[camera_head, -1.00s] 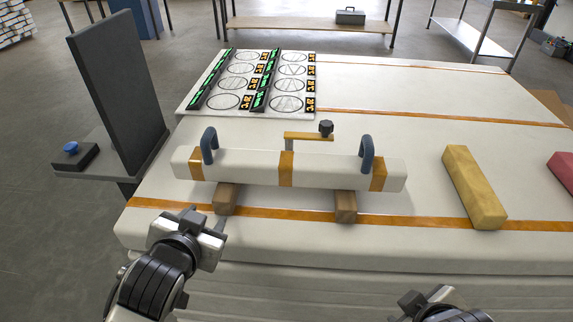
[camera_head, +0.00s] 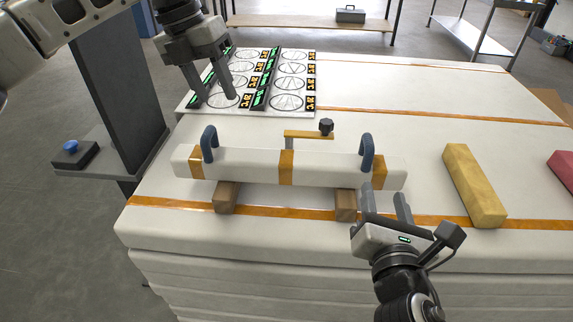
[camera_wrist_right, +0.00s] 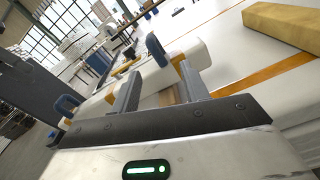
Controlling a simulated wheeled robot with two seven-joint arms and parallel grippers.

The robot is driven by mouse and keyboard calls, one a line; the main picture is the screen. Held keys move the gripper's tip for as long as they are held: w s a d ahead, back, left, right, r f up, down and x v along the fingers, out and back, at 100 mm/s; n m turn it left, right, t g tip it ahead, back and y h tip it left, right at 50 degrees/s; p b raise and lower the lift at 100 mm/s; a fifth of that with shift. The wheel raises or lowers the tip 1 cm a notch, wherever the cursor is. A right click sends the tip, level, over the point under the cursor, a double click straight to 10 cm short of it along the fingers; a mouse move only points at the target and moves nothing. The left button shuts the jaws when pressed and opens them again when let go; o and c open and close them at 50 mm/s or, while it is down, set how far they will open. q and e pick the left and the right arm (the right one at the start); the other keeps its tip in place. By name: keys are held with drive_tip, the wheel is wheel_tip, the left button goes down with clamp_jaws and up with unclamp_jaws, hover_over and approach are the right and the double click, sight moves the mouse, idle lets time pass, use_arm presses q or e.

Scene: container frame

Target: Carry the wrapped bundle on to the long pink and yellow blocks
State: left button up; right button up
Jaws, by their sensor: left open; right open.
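The wrapped bundle (camera_head: 325,168) is a long white bar with orange bands and two blue handles, the left handle (camera_head: 209,144) and the right handle (camera_head: 367,152). It rests across two brown wooden blocks (camera_head: 226,197). The long yellow block (camera_head: 474,187) lies to its right, and the pink block (camera_head: 563,170) is cut off at the right edge. My left gripper (camera_head: 213,95) is open and empty, above the printed board behind the bundle's left end. My right gripper (camera_head: 386,196) is open just in front of the bundle's right end. The right wrist view shows its open fingers (camera_wrist_right: 160,85) toward the bundle.
A clamp with an orange bar and black knob (camera_head: 326,127) stands behind the bundle's middle. A printed board with circles (camera_head: 240,85) lies at the back left. A dark upright panel (camera_head: 120,100) stands left of the table. The table's back right is clear.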

use_arm(q)
wheel_tip(320, 180, up, 3)
drive_tip(key=n+y, duration=0.1)
drive_tip(key=y, duration=0.1)
hover_over(202, 138)
drive_tip(key=a, duration=0.2)
drive_tip(key=shift+w+d+r, duration=0.15)
drive_tip(key=shift+w+d, duration=0.05)
drive_tip(key=shift+d, duration=0.1)
use_arm(e)
drive_tip(key=shift+w+a+r+n, duration=0.1)
drive_tip(key=shift+a+r+n, duration=0.3)
drive_tip(key=shift+n, duration=0.4)
use_arm(q)
drive_tip(key=f, duration=0.5)
drive_tip(key=d+f, duration=0.1)
drive_tip(key=f, duration=1)
drive_tip(key=shift+s+d, duration=0.2)
drive_tip(key=shift+d, duration=0.15)
use_arm(e)
drive_tip(key=w, duration=0.5)
drive_tip(key=w+d, duration=0.1)
drive_tip(key=w, duration=1)
drive_tip(key=shift+d, duration=0.4)
